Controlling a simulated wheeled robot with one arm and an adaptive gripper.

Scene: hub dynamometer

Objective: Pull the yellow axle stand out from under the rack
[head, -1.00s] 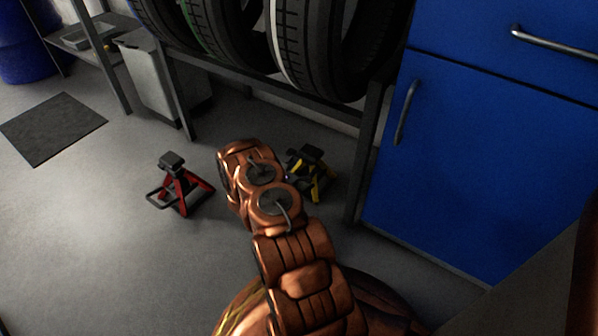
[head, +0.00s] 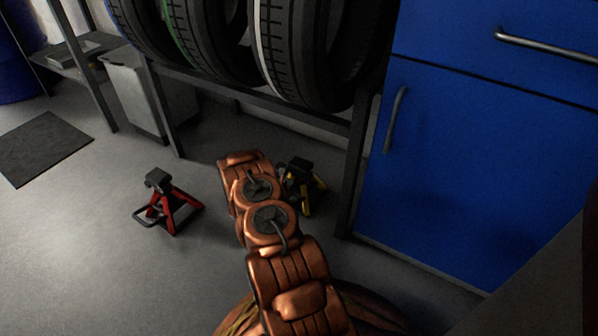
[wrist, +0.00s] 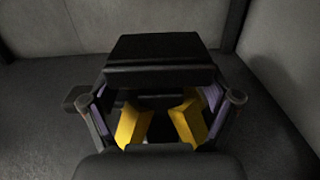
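The yellow axle stand (head: 304,186) stands on the floor by the rack's right upright, with a black top and yellow legs. My arm's wrist hides its left part in the head view. In the wrist view, the stand's black top (wrist: 155,60) and two yellow legs (wrist: 185,122) fill the middle. My gripper (wrist: 164,108) is around it, with one purple-padded finger on each side. The fingers are spread wide, and narrow dark gaps seem to show between pads and legs. Contact is hard to judge.
The tire rack (head: 255,97) holds several tires above the stand. A blue cabinet (head: 470,170) stands close on the right. A red axle stand (head: 168,205) stands on the floor to the left. Open floor lies around the red stand and toward the dark mat (head: 40,147).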

